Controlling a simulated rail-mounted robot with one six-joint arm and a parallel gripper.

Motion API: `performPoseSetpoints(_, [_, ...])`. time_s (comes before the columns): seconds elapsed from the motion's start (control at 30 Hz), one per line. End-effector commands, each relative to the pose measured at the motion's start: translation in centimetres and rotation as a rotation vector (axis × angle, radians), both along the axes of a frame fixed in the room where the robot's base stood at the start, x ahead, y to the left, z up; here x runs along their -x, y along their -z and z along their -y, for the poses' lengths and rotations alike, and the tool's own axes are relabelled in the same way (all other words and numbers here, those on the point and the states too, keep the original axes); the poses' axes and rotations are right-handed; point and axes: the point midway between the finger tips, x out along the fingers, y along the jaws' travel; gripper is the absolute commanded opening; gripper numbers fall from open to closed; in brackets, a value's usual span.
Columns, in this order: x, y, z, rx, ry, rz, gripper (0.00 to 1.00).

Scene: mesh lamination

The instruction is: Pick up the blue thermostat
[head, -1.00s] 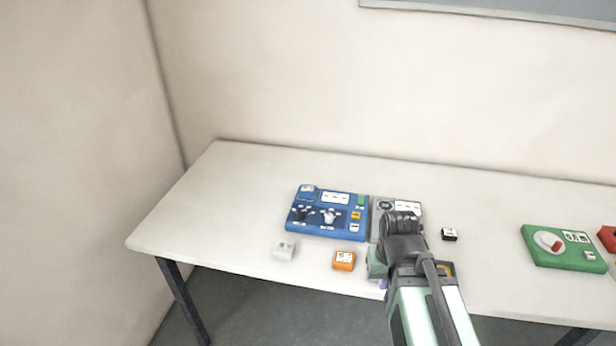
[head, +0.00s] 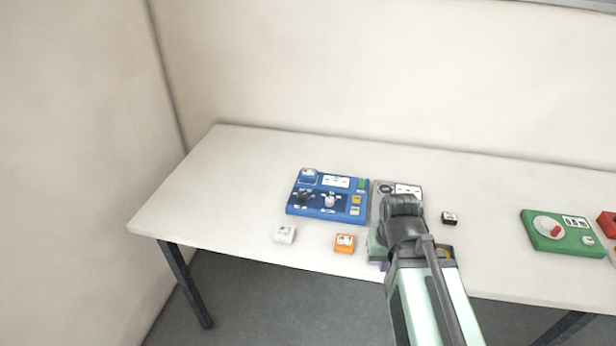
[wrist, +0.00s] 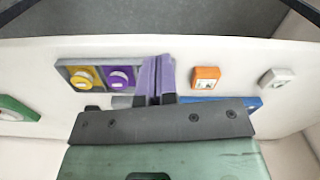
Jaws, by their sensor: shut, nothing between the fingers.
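A small blue block with a pale label (head: 309,175), which looks like the blue thermostat, sits at the back left corner of a blue panel (head: 291,209) on the table. My gripper is mostly hidden behind my own arm in the head view, at the table's front, right of the blue panel. In the wrist view its two purple fingers (wrist: 153,78) are together with nothing between them. Part of the blue panel shows there behind the gripper body (wrist: 245,101); the small blue block is not visible in that view.
An orange block (head: 344,243) and a white block (head: 285,234) lie in front of the blue panel. A grey panel (head: 379,187) stands beside it, partly hidden. A black block (head: 449,218) and green panel (head: 555,231) are rightward. A yellow-and-purple dial panel (wrist: 70,64) is beside the fingers.

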Motion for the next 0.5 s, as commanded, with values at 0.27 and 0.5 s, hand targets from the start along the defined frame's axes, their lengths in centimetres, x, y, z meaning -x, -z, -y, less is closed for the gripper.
performPoseSetpoints(0.27, [0.0, 0.0, 0.0, 0.0, 0.0, 0.0, 0.0])
performPoseSetpoints(0.5, [0.0, 0.0, 0.0, 0.0, 0.0, 0.0, 0.37])
